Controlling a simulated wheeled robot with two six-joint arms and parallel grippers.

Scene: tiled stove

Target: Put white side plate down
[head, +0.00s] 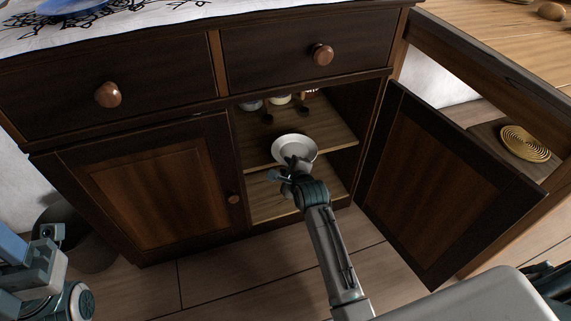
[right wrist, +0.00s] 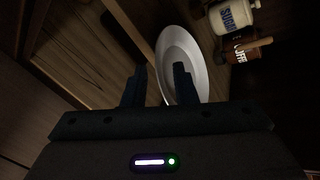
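The white side plate (head: 285,142) is at the front of the cabinet's upper shelf (head: 338,136), its near rim at about the shelf's front edge. It also shows in the right wrist view (right wrist: 173,48), where I see its upper face at a slant. My right gripper (head: 293,166) is at the near rim. Its fingers (right wrist: 160,78) stand apart with a gap visible, one in front of the plate's face and one outside the rim. I cannot tell whether either finger touches the plate. My left gripper (head: 40,262) is at the lower left, away from the cabinet; its fingertips are unclear.
Jars and bottles (right wrist: 236,16) stand deeper on the shelf beyond the plate. The open right door (head: 440,185) stands to the right of my arm. The left door (head: 160,190) is shut. A woven coil mat (head: 525,143) lies at the right.

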